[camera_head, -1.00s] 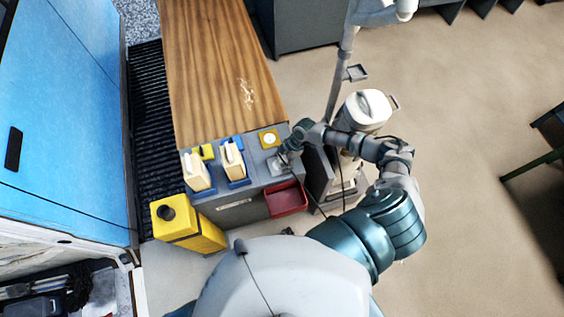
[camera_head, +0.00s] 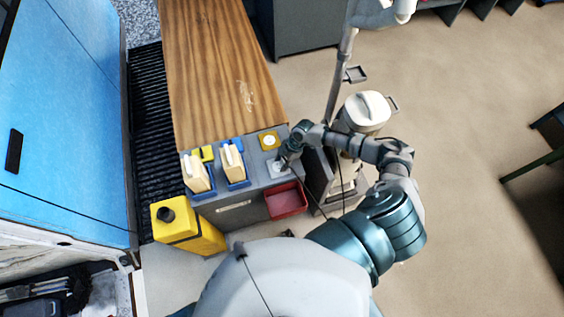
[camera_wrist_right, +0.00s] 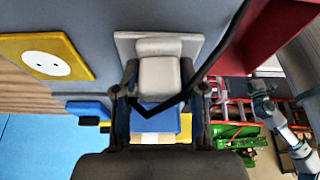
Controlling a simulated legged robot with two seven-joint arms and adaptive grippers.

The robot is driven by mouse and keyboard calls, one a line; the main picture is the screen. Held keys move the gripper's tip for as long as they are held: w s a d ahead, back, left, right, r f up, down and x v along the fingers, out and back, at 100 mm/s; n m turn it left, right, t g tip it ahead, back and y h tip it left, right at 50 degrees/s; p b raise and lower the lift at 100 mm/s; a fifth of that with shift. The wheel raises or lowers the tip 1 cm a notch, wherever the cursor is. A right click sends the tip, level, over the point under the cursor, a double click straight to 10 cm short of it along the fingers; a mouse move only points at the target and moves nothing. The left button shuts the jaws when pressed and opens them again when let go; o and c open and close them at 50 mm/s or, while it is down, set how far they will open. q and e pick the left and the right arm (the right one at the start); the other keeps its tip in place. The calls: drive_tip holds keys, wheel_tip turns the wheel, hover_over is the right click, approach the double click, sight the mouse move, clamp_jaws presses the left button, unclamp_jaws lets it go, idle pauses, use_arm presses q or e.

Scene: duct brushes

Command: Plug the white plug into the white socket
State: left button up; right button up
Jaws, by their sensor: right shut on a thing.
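The white plug (camera_wrist_right: 158,76) is between the fingers of my right gripper (camera_wrist_right: 160,86), which is shut on it. A white socket plate (camera_wrist_right: 194,44) lies directly behind the plug in the right wrist view. The plug covers the middle of the plate, so I cannot tell whether it is seated or just in front. In the head view my right gripper (camera_head: 283,162) is at the white socket plate (camera_head: 279,170) on the grey panel. A dark cable crosses in front of the gripper in the wrist view. My left gripper is not in view.
A yellow-framed socket (camera_wrist_right: 44,60) with a white round face is left of the plug. A red bin (camera_head: 286,201) hangs below the white plate. Cream blocks in blue holders (camera_head: 234,162) stand to the left. A yellow container (camera_head: 187,226) is at the lower left.

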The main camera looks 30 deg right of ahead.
sight(281, 165)
drive_tip(key=shift+a+r, duration=0.1)
drive_tip(key=shift+r, duration=0.3)
drive_tip(key=shift+w+a+r, duration=0.1)
drive_tip(key=shift+a+r, duration=0.05)
drive_tip(key=shift+r, duration=0.5)
drive_tip(key=shift+a+r, duration=0.1)
drive_tip(key=shift+r, duration=0.5)
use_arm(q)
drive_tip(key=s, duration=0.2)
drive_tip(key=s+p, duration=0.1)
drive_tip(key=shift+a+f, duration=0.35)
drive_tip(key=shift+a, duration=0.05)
use_arm(e)
drive_tip(key=s+r, duration=0.1)
drive_tip(key=s, duration=1.5)
drive_tip(key=shift+r, duration=0.25)
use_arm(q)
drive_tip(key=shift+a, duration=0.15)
use_arm(e)
drive_tip(key=shift+d, duration=0.15)
